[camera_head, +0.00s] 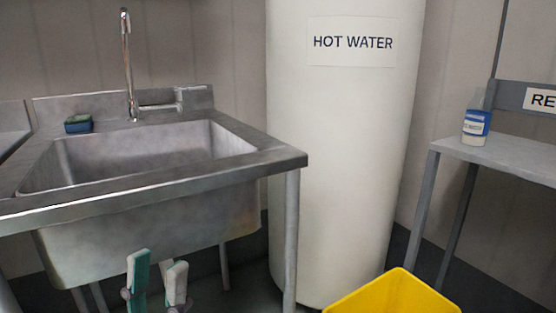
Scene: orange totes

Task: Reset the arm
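My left gripper (158,268) shows at the bottom, left of centre, pointing up in front of the lower part of the sink basin. Its two pale fingers, with green on them, stand apart with a gap between, and I see nothing held there. The rest of my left arm is below the picture's edge. My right arm and gripper do not show.
A steel sink (272,163) with a tall tap (128,60) and a sponge (78,124) stands at left. A white hot water tank (340,170) is behind. A yellow bin (395,295) is bottom right. A grey table (520,160) with a bottle (476,128) is at right.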

